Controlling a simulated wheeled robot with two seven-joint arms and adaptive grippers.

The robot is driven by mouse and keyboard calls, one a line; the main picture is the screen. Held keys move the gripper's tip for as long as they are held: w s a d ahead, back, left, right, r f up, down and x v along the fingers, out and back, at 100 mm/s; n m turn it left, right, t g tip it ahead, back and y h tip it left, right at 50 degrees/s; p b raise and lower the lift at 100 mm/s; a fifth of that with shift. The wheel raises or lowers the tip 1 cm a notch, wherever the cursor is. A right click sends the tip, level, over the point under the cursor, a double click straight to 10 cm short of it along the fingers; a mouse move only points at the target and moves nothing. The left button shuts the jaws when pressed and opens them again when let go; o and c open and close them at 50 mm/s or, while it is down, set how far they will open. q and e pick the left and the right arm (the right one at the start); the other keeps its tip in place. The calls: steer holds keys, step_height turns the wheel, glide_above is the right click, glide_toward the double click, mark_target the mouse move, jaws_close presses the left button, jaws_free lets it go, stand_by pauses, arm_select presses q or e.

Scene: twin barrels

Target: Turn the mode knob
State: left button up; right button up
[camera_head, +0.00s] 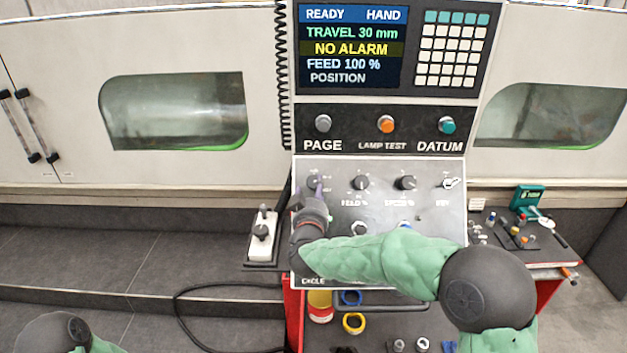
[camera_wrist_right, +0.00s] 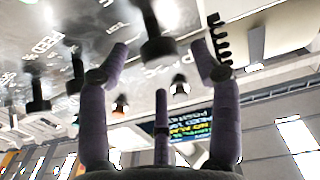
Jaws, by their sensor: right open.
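The mode knob (camera_head: 314,181) is a dark round knob at the left end of the upper knob row on the grey control panel. My right gripper (camera_head: 311,192) is at this knob, reaching up from below, and its purple fingers partly hide the knob's label. In the right wrist view a dark knob (camera_wrist_right: 157,48) stands between the spread fingertips of my right gripper (camera_wrist_right: 160,58), with a gap visible on both sides. The gripper is open. My left gripper is out of view; only part of my left arm shows at the bottom left.
The feed knob (camera_head: 361,182), speed knob (camera_head: 406,183) and key switch (camera_head: 450,183) sit to the right. Above are the buttons and a screen (camera_head: 350,45) reading READY, HAND. A white handheld box (camera_head: 262,238) stands at the left. A red cart (camera_head: 545,283) holds small parts.

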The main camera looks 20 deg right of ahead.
mark_target(314, 185)
steer(key=shift+p+x, duration=0.4)
steer(key=shift+x, duration=1.8)
steer(key=shift+s, duration=0.1)
steer(key=c, duration=1.1)
